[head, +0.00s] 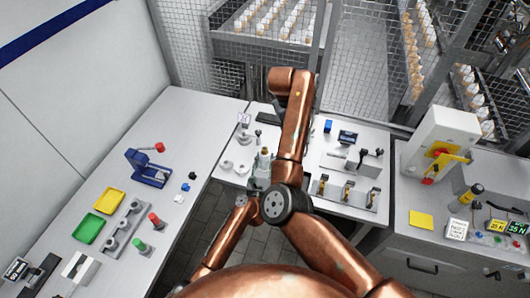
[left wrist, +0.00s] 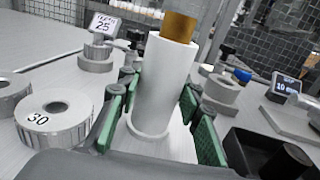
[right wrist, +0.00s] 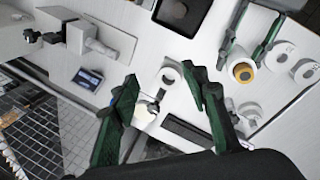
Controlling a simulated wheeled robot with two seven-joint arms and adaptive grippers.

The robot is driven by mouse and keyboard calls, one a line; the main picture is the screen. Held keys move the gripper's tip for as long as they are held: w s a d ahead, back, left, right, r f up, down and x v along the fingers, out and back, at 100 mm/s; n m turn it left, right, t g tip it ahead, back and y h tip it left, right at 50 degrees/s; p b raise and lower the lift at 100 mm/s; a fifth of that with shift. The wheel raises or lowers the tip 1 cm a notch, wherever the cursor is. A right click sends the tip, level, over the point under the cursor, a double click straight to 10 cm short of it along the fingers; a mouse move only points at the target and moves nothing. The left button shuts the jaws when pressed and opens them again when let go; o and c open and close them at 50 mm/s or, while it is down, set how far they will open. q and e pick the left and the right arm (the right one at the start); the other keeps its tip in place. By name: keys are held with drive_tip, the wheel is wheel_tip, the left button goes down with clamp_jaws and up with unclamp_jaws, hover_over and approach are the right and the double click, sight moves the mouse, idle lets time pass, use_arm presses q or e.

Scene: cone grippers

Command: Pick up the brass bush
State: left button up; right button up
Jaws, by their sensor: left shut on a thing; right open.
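The brass bush (left wrist: 178,27) sits in the top of an upright white sleeve (left wrist: 160,85) in the left wrist view. My left gripper (left wrist: 160,115) has its green pads on both sides of the sleeve, near its lower flange, and is shut on it. In the right wrist view the bush (right wrist: 244,71) shows end-on as a brass ring inside the white sleeve, between my left fingers. My right gripper (right wrist: 163,78) is open and empty, apart from the bush. In the head view my left gripper (head: 262,168) is at the middle table; my copper arm hides my right gripper.
A white ring marked 30 (left wrist: 55,118) and a stepped grey stand with a 25 sign (left wrist: 104,25) are left of the sleeve. A black tray (left wrist: 262,150) is close on the right. A small display (head: 347,137) and a rack (head: 345,193) stand right of my arm.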

drive_tip(key=a+r+n+y, duration=0.15)
drive_tip(key=a+y, duration=0.25)
drive_tip(key=a, duration=0.7)
hover_over(265, 149)
drive_tip(key=shift+t, duration=0.3)
drive_tip(key=f, duration=0.5)
drive_tip(key=shift+s+d+f, duration=0.2)
drive_tip(key=shift+s+f, duration=0.1)
drive_tip(key=shift+f, duration=0.05)
drive_tip(key=shift+w+a+f, duration=0.1)
drive_tip(key=shift+w+f, duration=0.05)
drive_tip(key=shift+f, duration=1.3)
drive_tip(key=shift+w+a+f, duration=0.1)
drive_tip(key=shift+w+f, duration=0.05)
drive_tip(key=shift+f, duration=1.3)
drive_tip(key=shift+c, duration=0.3)
clamp_jaws()
